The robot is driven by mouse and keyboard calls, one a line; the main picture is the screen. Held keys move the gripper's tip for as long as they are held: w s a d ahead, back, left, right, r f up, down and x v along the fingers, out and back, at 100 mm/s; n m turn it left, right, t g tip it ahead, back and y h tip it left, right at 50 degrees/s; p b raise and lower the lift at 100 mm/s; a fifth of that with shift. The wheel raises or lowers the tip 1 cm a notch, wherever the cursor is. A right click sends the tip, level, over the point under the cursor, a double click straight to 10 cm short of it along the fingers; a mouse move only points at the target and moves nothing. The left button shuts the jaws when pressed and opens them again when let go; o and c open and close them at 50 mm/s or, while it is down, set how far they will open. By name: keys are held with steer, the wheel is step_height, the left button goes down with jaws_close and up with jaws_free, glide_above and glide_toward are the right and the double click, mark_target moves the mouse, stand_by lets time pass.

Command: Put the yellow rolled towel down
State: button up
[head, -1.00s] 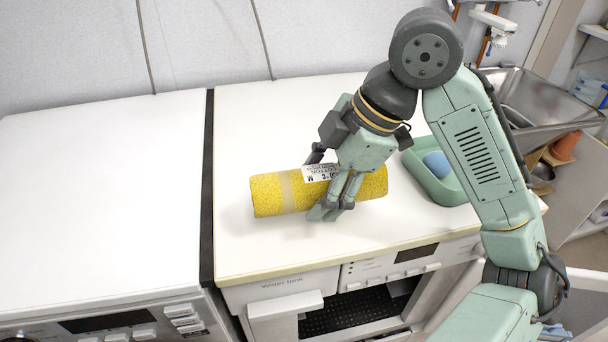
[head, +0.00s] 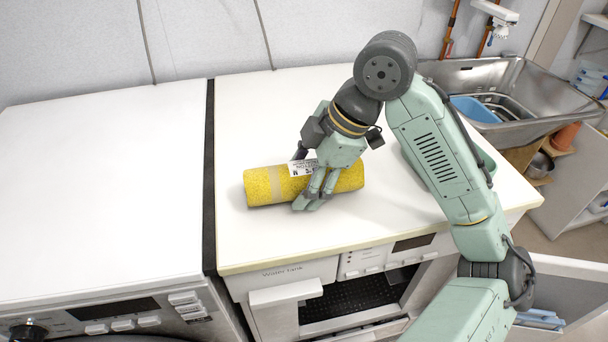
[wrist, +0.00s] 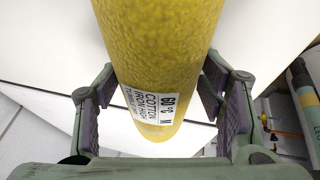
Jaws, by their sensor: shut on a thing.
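The yellow rolled towel (head: 262,187) lies lengthwise, left to right, over the white top of the right-hand machine (head: 270,110). It has a paler band and a white printed label. My gripper (head: 309,200) reaches down over its middle, with fingers on both sides, shut on it. In the wrist view the towel (wrist: 155,45) runs between the fingers of my gripper (wrist: 160,78), label toward the palm. The towel looks low, at or just above the top; I cannot tell whether it touches.
A dark gap (head: 209,180) separates the left white machine top (head: 100,180), which is bare. A green tub (head: 486,161) is mostly hidden behind my arm. A metal sink (head: 545,85) holding a blue basin (head: 473,108) stands at right. Clear room surrounds the towel.

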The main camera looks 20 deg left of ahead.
steer(key=o, duration=1.3)
steer(key=shift+c, duration=0.2)
steer(key=v, duration=1.2)
steer(key=shift+r, duration=0.1)
